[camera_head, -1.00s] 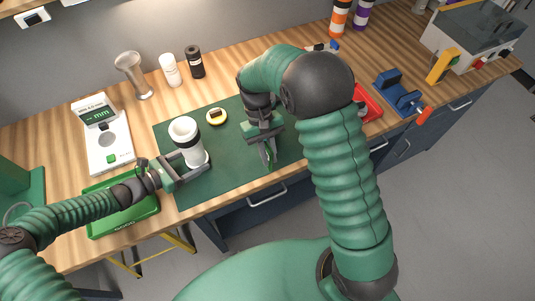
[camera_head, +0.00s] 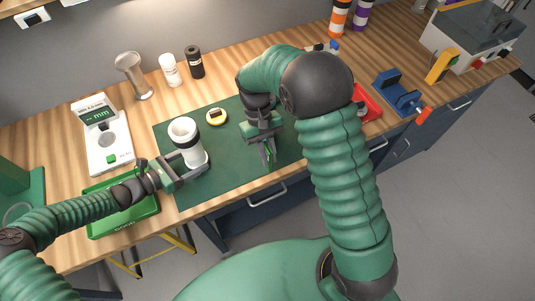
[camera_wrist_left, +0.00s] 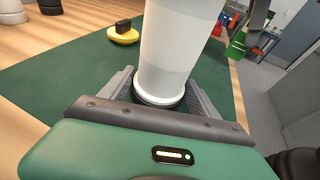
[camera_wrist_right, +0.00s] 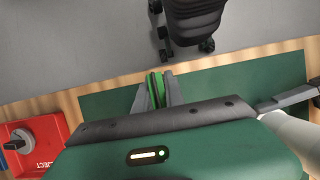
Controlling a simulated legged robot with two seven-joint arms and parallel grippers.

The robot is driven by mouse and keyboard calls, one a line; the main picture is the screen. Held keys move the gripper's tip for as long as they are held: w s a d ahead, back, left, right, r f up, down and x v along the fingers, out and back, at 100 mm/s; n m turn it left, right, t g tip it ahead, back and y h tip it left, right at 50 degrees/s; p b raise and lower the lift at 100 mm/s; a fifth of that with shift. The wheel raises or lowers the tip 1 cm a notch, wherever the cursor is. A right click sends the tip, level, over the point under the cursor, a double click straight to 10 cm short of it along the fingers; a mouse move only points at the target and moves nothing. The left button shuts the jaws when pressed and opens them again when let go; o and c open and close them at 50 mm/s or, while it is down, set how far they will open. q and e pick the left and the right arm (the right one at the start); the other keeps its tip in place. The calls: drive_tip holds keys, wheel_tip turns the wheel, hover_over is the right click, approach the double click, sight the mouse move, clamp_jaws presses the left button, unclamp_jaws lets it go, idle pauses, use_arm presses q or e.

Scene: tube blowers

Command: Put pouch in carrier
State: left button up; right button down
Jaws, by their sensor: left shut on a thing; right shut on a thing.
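The carrier (camera_head: 194,157) is a white cylinder with a dark band near its open top. It stands upright on the green mat, and its lower body fills the left wrist view (camera_wrist_left: 178,45). My left gripper (camera_head: 188,168) is shut around the carrier low on its body. The pouch (camera_wrist_right: 156,88) is a thin green thing, seen edge-on in the right wrist view. My right gripper (camera_head: 267,150) is shut on it, fingers pointing down over the mat, to the right of the carrier and apart from it. Most of the pouch is hidden by the fingers.
A yellow round item (camera_head: 217,117) lies on the green mat (camera_head: 225,170) behind the carrier. A green tray (camera_head: 125,222) and a white scale (camera_head: 106,140) are at left. A red box (camera_head: 368,103) and a blue fixture (camera_head: 398,93) are at right. White and black bottles stand behind.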

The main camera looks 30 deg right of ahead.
drive_tip(key=w+a+r+m, duration=0.1)
drive_tip(key=w+a+r, duration=0.1)
drive_tip(key=a+r, duration=0.7)
drive_tip(key=w+a+r+m, duration=0.1)
drive_tip(key=w+a+r, duration=0.1)
drive_tip(key=a+r, duration=0.75)
drive_tip(key=w+a+r+m+t+y, duration=0.1)
drive_tip(key=w+m+t+y, duration=0.3)
drive_tip(key=w+m, duration=0.5)
drive_tip(key=r+m, duration=0.1)
drive_tip(key=m, duration=0.6)
drive_tip(key=shift+a+r+t+y, duration=0.2)
drive_tip(key=shift+a+t+y, duration=0.1)
drive_tip(key=shift+f, duration=0.1)
drive_tip(key=shift+f, duration=1.5)
drive_tip(key=shift+f, duration=0.2)
